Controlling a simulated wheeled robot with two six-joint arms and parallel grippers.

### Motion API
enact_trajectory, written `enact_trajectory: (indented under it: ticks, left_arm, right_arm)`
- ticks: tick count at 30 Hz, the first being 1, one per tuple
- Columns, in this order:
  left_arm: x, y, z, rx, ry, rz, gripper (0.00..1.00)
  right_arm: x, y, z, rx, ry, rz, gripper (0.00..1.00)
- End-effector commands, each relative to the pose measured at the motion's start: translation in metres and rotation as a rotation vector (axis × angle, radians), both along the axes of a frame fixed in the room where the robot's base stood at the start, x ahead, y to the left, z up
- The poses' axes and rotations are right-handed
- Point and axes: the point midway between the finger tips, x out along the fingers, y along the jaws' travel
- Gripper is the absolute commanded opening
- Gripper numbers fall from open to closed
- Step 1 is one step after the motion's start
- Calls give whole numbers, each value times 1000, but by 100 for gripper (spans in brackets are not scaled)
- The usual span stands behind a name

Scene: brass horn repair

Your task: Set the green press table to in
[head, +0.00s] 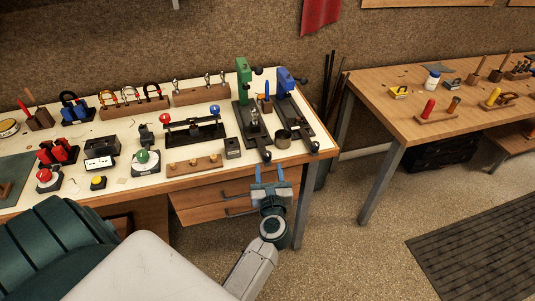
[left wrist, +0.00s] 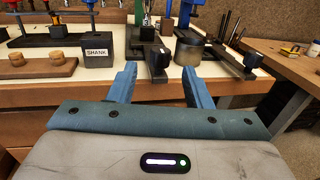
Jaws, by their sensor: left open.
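The green press (head: 243,72) stands near the right end of the white-topped bench; its green column also shows at the top of the left wrist view (left wrist: 139,12). Its dark table slide (head: 258,138) reaches toward the bench's front edge and ends in a dark block, seen in the left wrist view (left wrist: 158,62). My left gripper (head: 271,170) is open and empty, its blue fingers pointing at the bench just in front of that block. In the left wrist view the block lies between and beyond the fingertips (left wrist: 160,70), apart from them. My right gripper is not in view.
A blue press (head: 286,80) with a similar dark slide stands close on the right. A round metal cup (head: 282,136) sits between the slides. A block marked SHANK (left wrist: 98,52) and a wooden rack (head: 194,165) lie to the left. Drawers (head: 225,198) are below.

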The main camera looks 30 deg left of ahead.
Motion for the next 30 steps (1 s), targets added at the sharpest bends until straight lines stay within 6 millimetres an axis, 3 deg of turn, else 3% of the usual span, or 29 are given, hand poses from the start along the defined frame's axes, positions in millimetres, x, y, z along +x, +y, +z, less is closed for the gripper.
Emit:
enact_trajectory:
  ticks: [3,10,23,30]
  left_arm:
    - [20,16,3,7,-1,-2,45]
    - [47,36,0,4,1,-1,45]
    - [55,43,0,3,2,-1,45]
    - [55,43,0,3,2,-2,0]
  right_arm:
    - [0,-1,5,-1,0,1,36]
    - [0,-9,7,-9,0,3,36]
    - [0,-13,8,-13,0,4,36]
    - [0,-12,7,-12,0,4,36]
